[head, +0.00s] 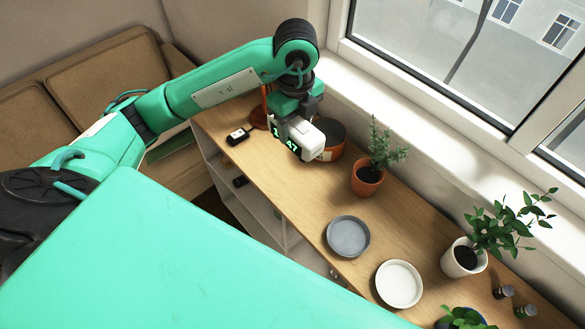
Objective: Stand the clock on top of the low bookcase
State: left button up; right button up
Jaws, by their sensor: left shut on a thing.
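The clock (306,141) is a small white block with green glowing digits on a dark face. My left gripper (290,119) points down and is shut on the clock, over the far part of the bookcase. The low bookcase (306,203) has a long wooden top that runs below the window, with white shelves under it. I cannot tell whether the clock touches the wooden top. My right gripper is not in view.
A small black device (237,137) lies to the left. A potted herb (367,180), a grey dish (348,237), a white dish (399,284) and a white-potted plant (463,258) stand nearer. A brown sofa (105,77) is at the left.

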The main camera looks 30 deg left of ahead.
pick_arm(q)
notch_tip(320, 180, down, 17)
jog(key=p, duration=0.4)
jog(key=shift+r, duration=0.1)
jog(key=shift+f, duration=0.25)
jog(key=shift+f, duration=0.2)
jog(key=o, duration=1.1)
jog(key=shift+o, duration=0.2)
jog(key=shift+r, duration=0.1)
